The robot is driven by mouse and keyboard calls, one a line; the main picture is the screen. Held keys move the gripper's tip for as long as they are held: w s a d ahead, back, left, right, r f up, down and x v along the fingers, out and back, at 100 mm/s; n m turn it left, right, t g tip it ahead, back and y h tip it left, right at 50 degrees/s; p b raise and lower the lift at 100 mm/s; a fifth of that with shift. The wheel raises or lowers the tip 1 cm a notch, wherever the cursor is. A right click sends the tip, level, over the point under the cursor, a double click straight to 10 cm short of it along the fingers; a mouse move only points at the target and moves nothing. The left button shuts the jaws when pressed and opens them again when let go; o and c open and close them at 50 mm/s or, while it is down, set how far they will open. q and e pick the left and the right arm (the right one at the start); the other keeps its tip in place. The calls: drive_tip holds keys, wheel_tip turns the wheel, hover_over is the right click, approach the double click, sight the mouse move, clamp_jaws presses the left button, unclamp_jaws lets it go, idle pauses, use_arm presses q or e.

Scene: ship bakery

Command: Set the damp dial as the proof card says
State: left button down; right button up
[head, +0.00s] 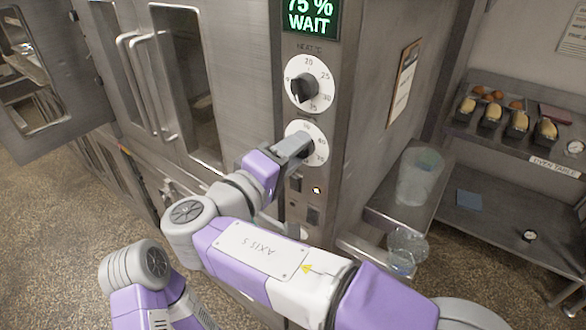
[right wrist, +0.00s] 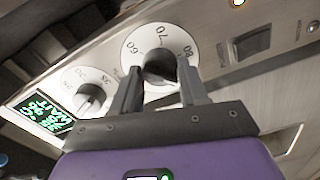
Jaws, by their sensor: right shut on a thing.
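The damp dial (head: 318,132) is the lower white dial on the steel cabinet front. My right gripper (head: 294,146) hides much of it in the head view. In the right wrist view, the two fingers of my right gripper (right wrist: 160,84) stand on either side of the dark damp knob (right wrist: 160,66) and are shut on it. The marks 60, 70 and 80 show around it; the pointer's exact setting is hidden. A framed card (head: 404,83), possibly the proof card, hangs on the cabinet's side, its text unreadable. My left gripper is out of view.
The heat dial (head: 310,84) sits just above the damp dial. A green display (head: 309,15) reads 75 % WAIT. Switches (head: 313,215) sit below. A clear container (head: 418,175) and a glass jug (head: 405,250) stand at right. An open door (head: 40,75) is at left.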

drive_tip(key=shift+m+b, duration=1.4)
drive_tip(key=o, duration=1)
drive_tip(key=shift+o, duration=0.2)
drive_tip(key=shift+s+a, duration=0.1)
drive_tip(key=p+v, duration=0.1)
drive_tip(key=v, duration=0.6)
drive_tip(key=shift+s, duration=0.15)
drive_tip(key=shift+a, duration=0.1)
